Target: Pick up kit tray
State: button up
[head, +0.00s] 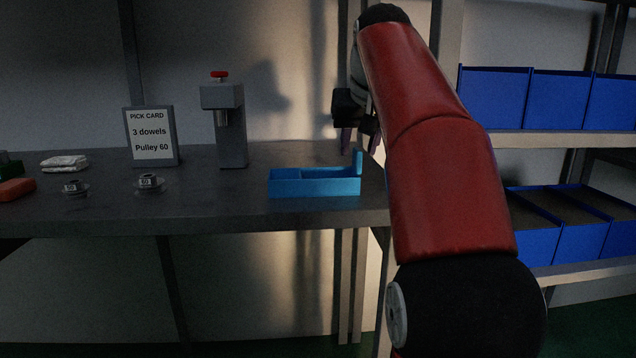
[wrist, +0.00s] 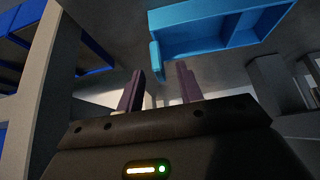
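The kit tray (head: 315,188) is a light blue open box with inner dividers and a raised tab (head: 358,163) at its right end. It rests on the right part of the dark bench, near the front edge. In the wrist view the tray (wrist: 185,35) fills the top, and the compartments that show look empty. My gripper (head: 360,142) is above and beside the tab end, apart from the tray. In the wrist view its two fingers (wrist: 160,75) are spread with nothing between them.
A grey press (head: 231,130) with a red knob stands behind the tray. A pick card (head: 151,137) reads "3 dowels, Pulley 60". Two metal pulleys (head: 150,183), a white cloth (head: 65,162) and an orange-red object (head: 16,190) lie left. Blue bins (head: 494,97) fill shelves at right.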

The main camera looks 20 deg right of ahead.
jog(key=b+x, duration=0.1)
jog(key=x, duration=0.3)
jog(key=shift+w+d+f, duration=0.1)
jog(key=shift+d+f, duration=0.05)
jog(key=shift+f, duration=0.25)
jog(key=shift+c, duration=0.5)
grip_shut()
